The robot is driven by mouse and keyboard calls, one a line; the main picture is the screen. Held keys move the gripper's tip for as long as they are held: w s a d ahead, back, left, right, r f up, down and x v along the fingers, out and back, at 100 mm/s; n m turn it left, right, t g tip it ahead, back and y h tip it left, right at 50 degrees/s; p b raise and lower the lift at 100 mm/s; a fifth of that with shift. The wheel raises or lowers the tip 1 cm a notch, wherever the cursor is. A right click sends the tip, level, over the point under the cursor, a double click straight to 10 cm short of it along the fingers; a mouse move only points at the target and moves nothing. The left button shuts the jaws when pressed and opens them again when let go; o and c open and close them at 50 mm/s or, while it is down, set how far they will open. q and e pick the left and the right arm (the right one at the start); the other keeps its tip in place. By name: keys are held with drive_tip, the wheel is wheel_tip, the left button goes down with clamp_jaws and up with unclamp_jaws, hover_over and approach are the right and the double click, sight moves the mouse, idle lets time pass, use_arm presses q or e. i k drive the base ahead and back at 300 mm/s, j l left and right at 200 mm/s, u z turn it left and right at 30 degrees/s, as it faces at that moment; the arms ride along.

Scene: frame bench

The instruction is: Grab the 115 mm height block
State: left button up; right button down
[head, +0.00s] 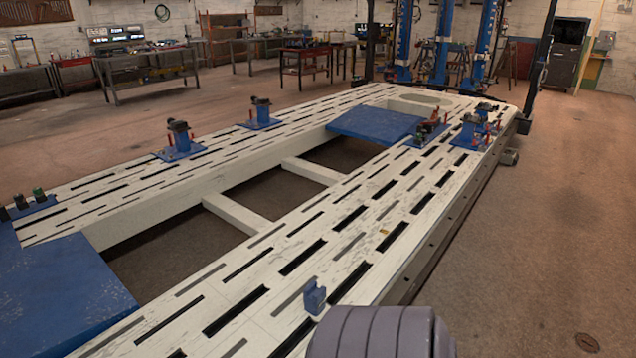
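A small blue block (314,297) stands upright on the near right part of the white slotted frame bench (290,245). It has a notch in its top and sits beside a dark slot. I cannot read any height marking on it. Other blue fixtures with dark clamp parts stand farther off on the bench, one on the left rail (180,140) and one at the far right (470,132). A rounded grey-purple part of my arm shows at the bottom edge, just right of the blue block. Neither of my grippers is in view.
Blue plates lie at the bench's near left (60,295) and far end (375,124). The bench has open gaps in its middle. The floor (560,230) to the right is clear. Worktables (150,68) and blue posts (443,42) stand at the back.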

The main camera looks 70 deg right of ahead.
sight(315, 298)
drive_tip(key=z, duration=2.3)
drive_tip(key=i+l+u, duration=0.25)
drive_tip(key=l, duration=0.4)
drive_tip(key=i+l+u, duration=0.15)
drive_tip(key=i+l, duration=0.1)
drive_tip(key=l, duration=0.05)
